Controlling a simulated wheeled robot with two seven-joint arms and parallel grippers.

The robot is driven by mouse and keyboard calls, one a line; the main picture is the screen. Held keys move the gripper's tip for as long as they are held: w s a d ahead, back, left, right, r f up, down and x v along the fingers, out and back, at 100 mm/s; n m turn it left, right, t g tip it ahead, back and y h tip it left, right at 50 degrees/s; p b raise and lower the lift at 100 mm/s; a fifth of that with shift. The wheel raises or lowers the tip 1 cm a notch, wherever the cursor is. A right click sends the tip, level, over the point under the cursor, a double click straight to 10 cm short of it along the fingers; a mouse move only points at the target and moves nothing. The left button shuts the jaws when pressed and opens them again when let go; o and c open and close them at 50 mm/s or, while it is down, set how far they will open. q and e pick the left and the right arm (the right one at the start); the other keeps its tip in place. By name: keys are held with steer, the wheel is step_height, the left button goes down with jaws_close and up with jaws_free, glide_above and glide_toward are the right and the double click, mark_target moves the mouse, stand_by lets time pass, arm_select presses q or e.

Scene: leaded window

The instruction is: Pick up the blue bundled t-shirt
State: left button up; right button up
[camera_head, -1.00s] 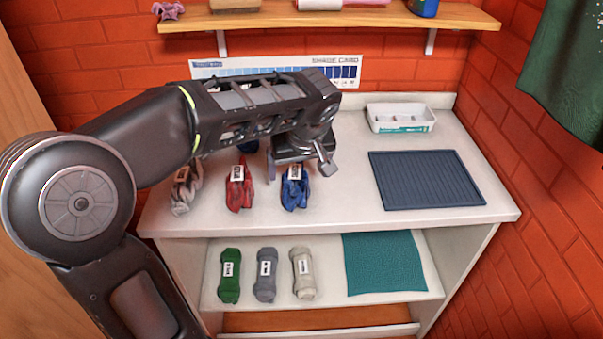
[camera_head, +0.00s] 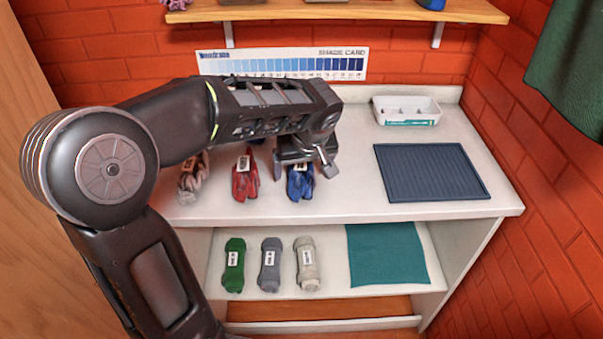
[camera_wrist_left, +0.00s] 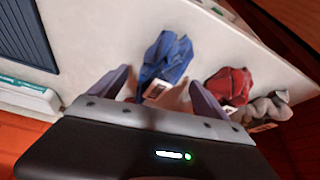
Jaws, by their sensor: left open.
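The blue bundled t-shirt (camera_head: 300,184) lies on the white countertop with a white label on it. In the left wrist view the blue bundle (camera_wrist_left: 168,58) lies between and just beyond the two open fingers. My left gripper (camera_head: 307,172) is open, pointing down at the bundle, and partly covers it in the head view. In the left wrist view the left gripper (camera_wrist_left: 155,90) shows no grip on the cloth. Whether the fingers reach down beside the bundle is hard to tell. My right gripper is not in view.
A red bundle (camera_head: 245,179) and a greyish bundle (camera_head: 192,183) lie left of the blue one. A dark ribbed mat (camera_head: 430,172) and a white tray (camera_head: 406,109) are on the right. Green, grey and cream bundles and a teal mat (camera_head: 386,255) lie on the lower shelf.

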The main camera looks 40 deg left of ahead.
arm_select(q)
steer(key=x, duration=0.4)
steer(key=shift+r, duration=0.1)
stand_by(0.4)
steer(key=c, duration=1.6)
